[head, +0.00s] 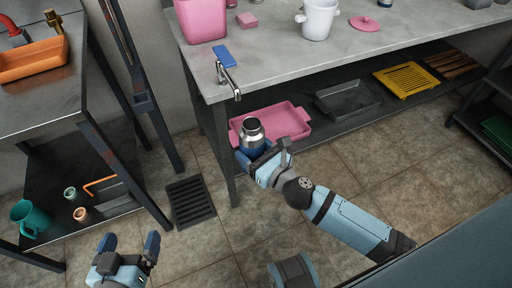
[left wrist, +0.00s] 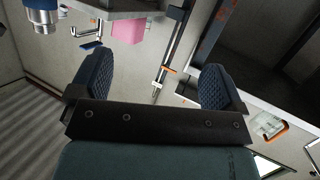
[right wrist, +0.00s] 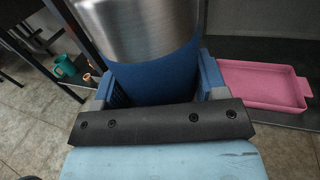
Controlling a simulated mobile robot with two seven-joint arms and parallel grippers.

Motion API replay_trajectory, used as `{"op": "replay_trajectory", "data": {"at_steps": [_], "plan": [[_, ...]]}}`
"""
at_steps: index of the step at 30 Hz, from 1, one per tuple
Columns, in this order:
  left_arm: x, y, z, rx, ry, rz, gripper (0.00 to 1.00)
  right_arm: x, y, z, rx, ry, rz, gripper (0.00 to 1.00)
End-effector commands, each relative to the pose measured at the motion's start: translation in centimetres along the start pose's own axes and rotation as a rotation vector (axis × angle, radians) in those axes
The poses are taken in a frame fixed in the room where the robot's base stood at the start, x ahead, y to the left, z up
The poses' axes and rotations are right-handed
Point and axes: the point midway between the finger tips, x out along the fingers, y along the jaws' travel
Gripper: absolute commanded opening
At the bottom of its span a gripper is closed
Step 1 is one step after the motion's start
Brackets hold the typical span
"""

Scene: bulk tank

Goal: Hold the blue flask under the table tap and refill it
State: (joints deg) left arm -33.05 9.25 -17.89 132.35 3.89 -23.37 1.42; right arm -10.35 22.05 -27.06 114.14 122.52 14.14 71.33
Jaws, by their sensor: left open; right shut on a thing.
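The blue flask (head: 252,137) has a bare steel upper part and an open mouth. My right gripper (head: 262,158) is shut on its blue lower body and holds it upright in front of the table's edge, below the tap. The right wrist view shows the flask (right wrist: 150,75) close between the fingers. The table tap (head: 228,80) is a steel spout at the table's left front corner, its end above and slightly left of the flask mouth. I cannot see water running. My left gripper (head: 128,245) is open and empty, low at the bottom left. The flask (left wrist: 42,18) and tap (left wrist: 88,32) show in the left wrist view.
A metal bench (head: 50,95) stands left. Floor around the drain grate (head: 190,201) is free.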

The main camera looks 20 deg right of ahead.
Motion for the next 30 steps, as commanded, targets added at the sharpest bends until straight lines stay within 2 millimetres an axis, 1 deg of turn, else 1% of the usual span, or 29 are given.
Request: {"op": "replay_trajectory", "data": {"at_steps": [11,18,24,30], "plan": [[0.2,0.1,-0.2,-0.002,0.007,0.002,0.95,4.0,-1.3,0.1,-0.001,-0.001,-0.001,0.32],[0.4,0.3,-0.9,-0.003,0.037,0.009,0.95,6.5,-2.0,0.0,-0.001,-0.001,-0.001,0.32],[0.5,0.6,-1.7,-0.002,0.061,0.020,0.95,7.8,-2.4,0.1,-0.001,-0.001,-0.001,0.32],[0.4,0.7,-1.6,-0.003,0.061,0.023,0.95,8.2,-2.6,0.1,0.000,0.000,-0.001,0.32]]}}
